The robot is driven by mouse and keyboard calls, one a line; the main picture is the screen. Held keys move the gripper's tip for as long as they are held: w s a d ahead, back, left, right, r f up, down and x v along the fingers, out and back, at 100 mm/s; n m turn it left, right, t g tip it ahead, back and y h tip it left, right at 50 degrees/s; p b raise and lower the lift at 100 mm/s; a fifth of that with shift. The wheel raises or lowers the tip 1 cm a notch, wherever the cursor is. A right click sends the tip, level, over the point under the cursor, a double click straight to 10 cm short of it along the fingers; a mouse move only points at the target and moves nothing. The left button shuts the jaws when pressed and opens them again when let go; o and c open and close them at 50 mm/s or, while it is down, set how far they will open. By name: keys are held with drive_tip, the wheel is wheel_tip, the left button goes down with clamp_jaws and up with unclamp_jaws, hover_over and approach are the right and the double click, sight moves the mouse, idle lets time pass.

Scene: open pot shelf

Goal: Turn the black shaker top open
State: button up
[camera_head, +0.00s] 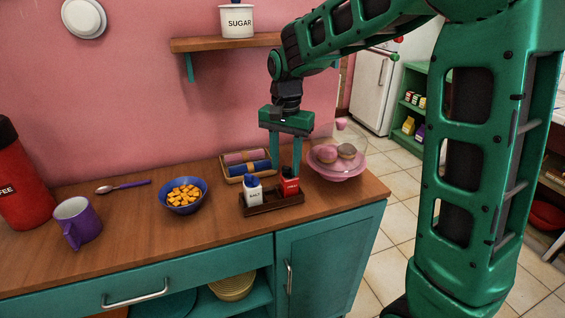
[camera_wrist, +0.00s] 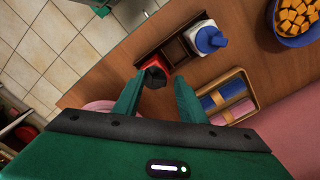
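The red shaker (camera_head: 290,187) with its black top (camera_wrist: 154,77) stands upright in the right end of a dark wooden caddy (camera_head: 262,209). A white shaker (camera_head: 253,193) with a blue top (camera_wrist: 210,40) stands in its left end. My gripper (camera_head: 285,173) points down over the red shaker, its fingers spread. In the wrist view the black top shows between the fingertips, with a gap on each side. My gripper is open and holds nothing. How far the tips are above or around the top is hard to tell.
A tray of rolled cloths (camera_head: 246,164) lies just behind. A pink cake stand (camera_head: 338,170) with a clear dome is close on the right. A blue bowl (camera_head: 184,196) of orange cubes, a purple mug (camera_head: 78,222) and a spoon (camera_head: 123,186) are left. A wall shelf (camera_head: 225,42) hangs above.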

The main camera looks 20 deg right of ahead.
clamp_jaws()
drive_tip(key=shift+a, duration=0.25)
drive_tip(key=shift+d, duration=0.2)
